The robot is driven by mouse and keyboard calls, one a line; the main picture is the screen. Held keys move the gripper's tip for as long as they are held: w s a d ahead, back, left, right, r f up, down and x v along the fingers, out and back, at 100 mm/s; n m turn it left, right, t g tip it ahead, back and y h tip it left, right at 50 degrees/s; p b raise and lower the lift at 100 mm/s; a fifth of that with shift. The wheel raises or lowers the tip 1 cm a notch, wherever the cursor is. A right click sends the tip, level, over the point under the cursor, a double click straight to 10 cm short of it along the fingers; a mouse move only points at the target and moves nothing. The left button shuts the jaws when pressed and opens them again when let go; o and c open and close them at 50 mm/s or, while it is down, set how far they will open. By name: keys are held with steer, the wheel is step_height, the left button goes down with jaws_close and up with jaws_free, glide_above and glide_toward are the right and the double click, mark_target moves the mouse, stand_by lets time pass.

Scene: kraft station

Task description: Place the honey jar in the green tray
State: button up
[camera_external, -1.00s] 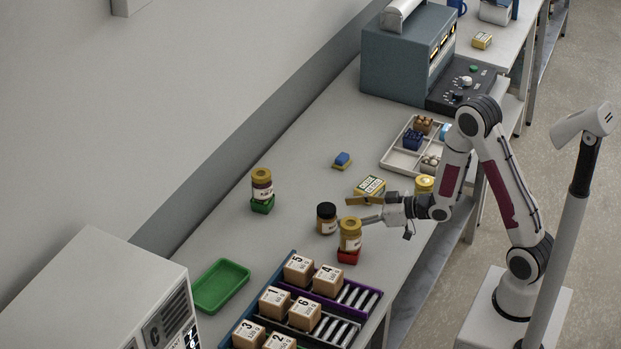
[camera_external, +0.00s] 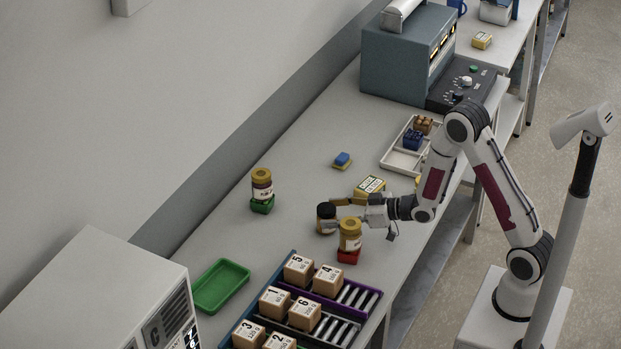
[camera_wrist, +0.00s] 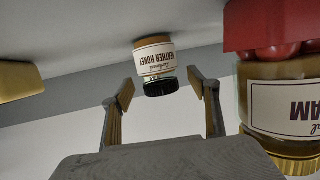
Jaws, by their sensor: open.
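The honey jar (camera_external: 326,219) has a black lid and an amber body, and stands upright on the table. In the wrist view the honey jar (camera_wrist: 155,66) appears upside down with a "Heather Honey" label. My gripper (camera_wrist: 167,88) is open, and the jar appears centred between its fingertips. I cannot tell how far the fingers reach around it. In the external view my gripper (camera_external: 341,211) is beside the jar, with one finger partly in front of it. The green tray (camera_external: 220,287) is empty and lies at the left of the table.
A gold-lidded jar on a red block (camera_external: 348,256) stands close to the honey jar; its "jam" label (camera_wrist: 290,107) shows in the wrist view. Another jar stands on a green block (camera_external: 262,206). Numbered boxes (camera_external: 304,313) sit on rollers beside the tray.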

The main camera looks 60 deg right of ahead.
steer(key=shift+x, duration=1.25)
steer(key=shift+s, duration=0.1)
steer(key=shift+c, duration=0.2)
steer(key=c, duration=1.5)
steer(key=shift+c, duration=0.2)
steer(key=shift+r, duration=0.1)
steer(key=shift+r, duration=0.15)
jaws_close()
steer(key=shift+r, duration=4.85)
